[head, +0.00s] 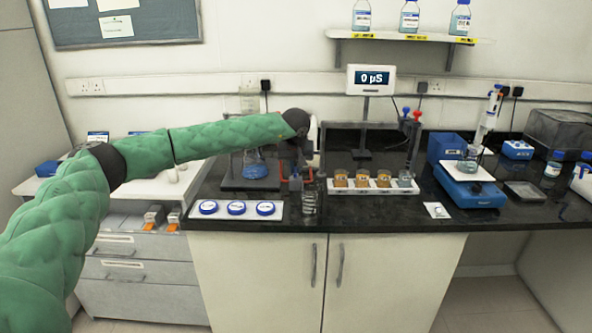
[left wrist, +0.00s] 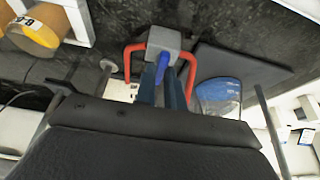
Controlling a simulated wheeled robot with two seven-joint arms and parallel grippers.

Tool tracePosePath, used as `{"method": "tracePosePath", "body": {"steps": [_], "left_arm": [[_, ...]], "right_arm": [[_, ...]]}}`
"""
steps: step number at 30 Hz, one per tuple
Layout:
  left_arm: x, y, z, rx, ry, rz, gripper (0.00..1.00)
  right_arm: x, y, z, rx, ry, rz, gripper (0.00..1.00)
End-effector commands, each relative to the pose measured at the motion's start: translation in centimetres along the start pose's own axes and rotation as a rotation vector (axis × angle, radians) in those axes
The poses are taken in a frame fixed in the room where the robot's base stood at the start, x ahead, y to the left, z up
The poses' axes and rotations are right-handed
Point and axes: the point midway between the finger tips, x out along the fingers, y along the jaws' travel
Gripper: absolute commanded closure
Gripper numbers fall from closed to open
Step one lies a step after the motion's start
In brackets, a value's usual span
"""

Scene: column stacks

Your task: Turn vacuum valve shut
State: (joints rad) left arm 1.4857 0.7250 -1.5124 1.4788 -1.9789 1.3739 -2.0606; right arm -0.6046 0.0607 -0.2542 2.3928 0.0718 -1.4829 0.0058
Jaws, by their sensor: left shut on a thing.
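The vacuum valve is a grey block (left wrist: 165,38) with a blue handle (left wrist: 162,66) and red tubing (left wrist: 129,58) bending out on both sides. My left gripper (left wrist: 162,92) is shut on the blue handle, with one finger on each side of it. In the head view my left arm reaches across from the left, and my left gripper (head: 301,158) is at the valve and hides much of it. Red tubing (head: 283,172) shows beside it there. My right gripper is in no view.
A flask with blue liquid (head: 254,168) stands on a dark plate left of the valve. A white rack (head: 372,188) of amber-filled cups is to the right. Blue-lidded dishes (head: 236,208) lie in front left. A blue balance (head: 470,188) stands further right.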

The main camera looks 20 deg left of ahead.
Motion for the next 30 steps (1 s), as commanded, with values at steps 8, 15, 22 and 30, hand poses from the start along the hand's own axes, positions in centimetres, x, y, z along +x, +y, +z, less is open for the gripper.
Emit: {"method": "tracePosePath", "body": {"steps": [8, 15, 22, 30], "left_arm": [[0.09, -0.07, 0.04, 0.027, -0.001, 0.010, 1.00], [0.08, -0.05, 0.04, 0.028, -0.001, 0.010, 1.00], [0.05, -0.04, 0.02, 0.027, -0.001, 0.010, 0.67], [-0.17, -0.02, 0.00, 0.027, 0.000, 0.011, 0.67]], "right_arm": [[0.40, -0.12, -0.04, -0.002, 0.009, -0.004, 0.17], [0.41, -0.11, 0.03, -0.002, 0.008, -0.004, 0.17], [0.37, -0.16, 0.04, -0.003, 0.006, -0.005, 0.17], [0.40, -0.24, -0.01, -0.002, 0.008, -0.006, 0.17]]}}
